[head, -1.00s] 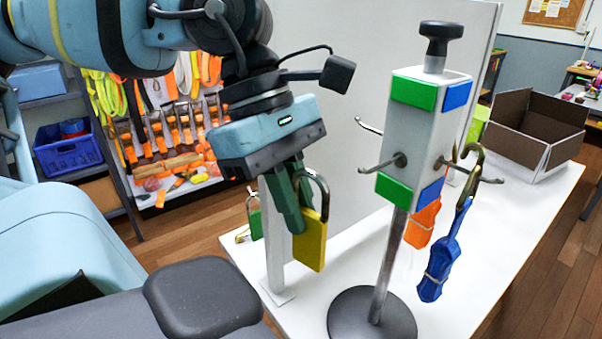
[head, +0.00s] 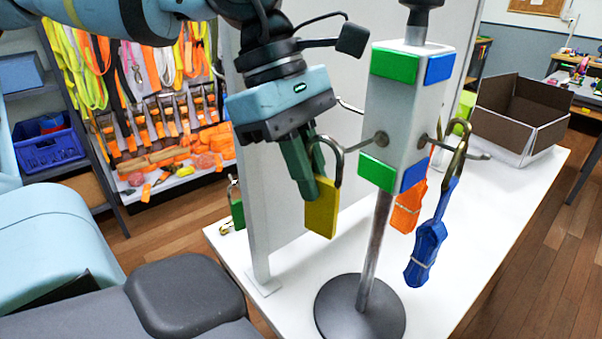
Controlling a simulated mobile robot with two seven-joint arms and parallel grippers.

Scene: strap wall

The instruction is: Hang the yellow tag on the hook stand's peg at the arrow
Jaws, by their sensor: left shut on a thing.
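The yellow tag (head: 321,212) hangs below a dark metal hook, in my left gripper (head: 308,190). The gripper's green fingers are shut on it, left of the hook stand. The hook stand (head: 407,110) is a white block with green and blue patches on a metal pole (head: 374,250) and a round dark base (head: 360,312). A bare peg (head: 366,144) points left from the block. Its tip appears beside or overlapping the tag's hook; I cannot tell if they touch. I see no arrow. My right gripper is out of view.
A blue strap bundle (head: 427,250) hangs by a hook on the right peg (head: 474,155). An orange tag (head: 408,208) hangs behind it. A green tag (head: 237,213) is by the white panel. An open box (head: 548,140) stands at the back right of the white table (head: 460,225).

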